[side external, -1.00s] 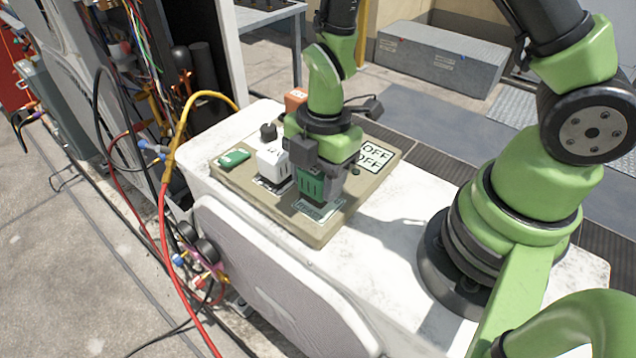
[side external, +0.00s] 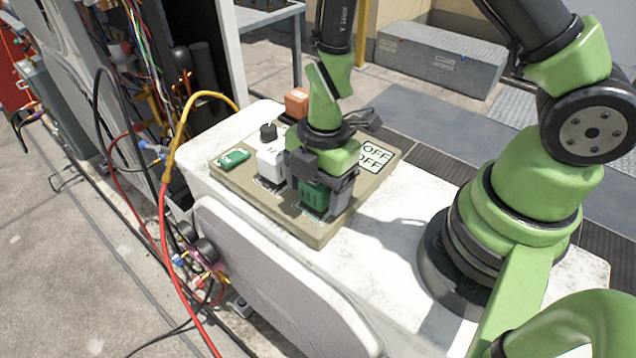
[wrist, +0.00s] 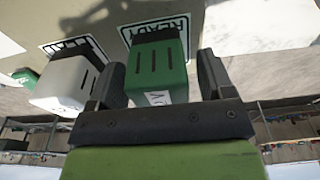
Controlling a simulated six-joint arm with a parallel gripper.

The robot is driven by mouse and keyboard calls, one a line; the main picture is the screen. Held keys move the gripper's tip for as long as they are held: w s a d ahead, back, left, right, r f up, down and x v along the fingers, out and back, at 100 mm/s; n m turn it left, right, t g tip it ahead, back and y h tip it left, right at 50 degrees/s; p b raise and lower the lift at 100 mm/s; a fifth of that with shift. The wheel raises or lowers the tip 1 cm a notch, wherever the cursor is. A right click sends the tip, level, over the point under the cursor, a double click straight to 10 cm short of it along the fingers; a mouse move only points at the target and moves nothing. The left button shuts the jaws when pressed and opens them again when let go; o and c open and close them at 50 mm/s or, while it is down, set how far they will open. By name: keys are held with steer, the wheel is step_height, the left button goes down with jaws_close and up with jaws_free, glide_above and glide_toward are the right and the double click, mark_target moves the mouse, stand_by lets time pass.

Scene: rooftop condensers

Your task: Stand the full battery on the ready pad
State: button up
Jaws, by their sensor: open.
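A green battery (side external: 314,198) with dark slots stands upright on a white-bordered pad marked READY (wrist: 165,28), near the front corner of the beige board. In the wrist view the green battery (wrist: 158,65) stands between the two fingers of my gripper (wrist: 162,75). The fingers are apart, with a clear gap on the right side; the left finger is close to the battery, and I cannot tell if it touches. In the side view my gripper (side external: 324,178) is low around the battery and hides part of it and the pad.
A white battery (side external: 271,164) stands on its own marked pad close to the left of my gripper. A small green item (side external: 233,158) lies flat on the board (side external: 285,218).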

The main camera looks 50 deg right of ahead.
steer(key=shift+r, duration=0.1)
step_height(320, 180, up, 12)
steer(key=d, duration=0.2)
steer(key=s+d+r+m+t, duration=0.1)
steer(key=s+r+m+t, duration=0.2)
steer(key=m, duration=0.8)
steer(key=s+d+r+m+t, duration=0.1)
steer(key=s+r+m+t, duration=0.3)
steer(key=s+r+m, duration=0.3)
step_height(320, 180, up, 4)
steer(key=m, duration=0.4)
steer(key=shift+d+y, duration=0.3)
steer(key=shift+d, duration=0.1)
